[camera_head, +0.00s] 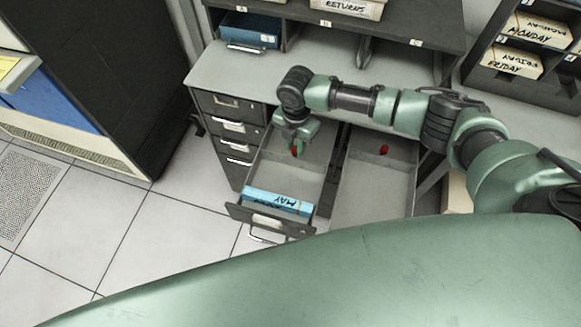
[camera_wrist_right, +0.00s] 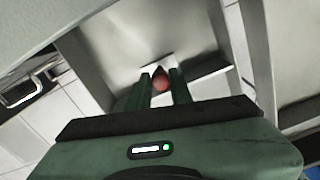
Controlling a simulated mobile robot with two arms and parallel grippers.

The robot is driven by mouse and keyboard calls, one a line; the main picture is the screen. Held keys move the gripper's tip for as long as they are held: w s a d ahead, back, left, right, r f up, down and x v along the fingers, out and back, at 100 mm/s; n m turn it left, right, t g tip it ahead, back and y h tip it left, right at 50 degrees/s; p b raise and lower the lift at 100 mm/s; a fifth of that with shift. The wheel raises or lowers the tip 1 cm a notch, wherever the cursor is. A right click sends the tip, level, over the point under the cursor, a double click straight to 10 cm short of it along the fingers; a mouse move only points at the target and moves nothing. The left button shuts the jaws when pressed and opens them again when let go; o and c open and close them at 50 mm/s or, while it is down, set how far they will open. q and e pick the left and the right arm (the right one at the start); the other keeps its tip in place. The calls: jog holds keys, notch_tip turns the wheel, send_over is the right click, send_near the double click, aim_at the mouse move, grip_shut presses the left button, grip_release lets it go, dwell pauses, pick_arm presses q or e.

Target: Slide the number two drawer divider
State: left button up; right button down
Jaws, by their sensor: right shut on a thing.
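Two grey drawers stand open side by side under the desk. In the left drawer (camera_head: 283,172), my right gripper (camera_head: 296,149) points down, shut on a small red knob that shows between the fingertips. In the right wrist view the red knob (camera_wrist_right: 160,82) sits between my green fingers, with a grey metal divider plate (camera_wrist_right: 209,76) beside it. How far the divider spans is partly hidden by the gripper. The right drawer (camera_head: 372,193) has another red knob (camera_head: 384,149) near its back. I cannot read which drawer is number two. My left gripper is out of view.
A blue box marked MAY (camera_head: 278,202) lies at the front of the left drawer. Shut drawers (camera_head: 228,127) stand left of it. The desktop (camera_head: 240,73) is above, with a blue box (camera_head: 250,30) in a cubby. Tiled floor (camera_head: 150,230) is clear at left.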

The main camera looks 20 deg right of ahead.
jog(key=shift+w+d, duration=0.15)
jog(key=shift+w, duration=0.1)
jog(key=shift+d, duration=0.1)
jog(key=c, duration=1.3)
grip_release()
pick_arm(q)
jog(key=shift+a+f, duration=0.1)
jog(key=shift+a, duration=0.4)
pick_arm(e)
jog(key=shift+o, duration=0.2)
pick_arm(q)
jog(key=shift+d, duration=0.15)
pick_arm(e)
jog(key=shift+r, duration=0.1)
notch_tip(320, 180, up, 8)
jog(key=shift+f+b, duration=0.2)
jog(key=shift+b, duration=0.5)
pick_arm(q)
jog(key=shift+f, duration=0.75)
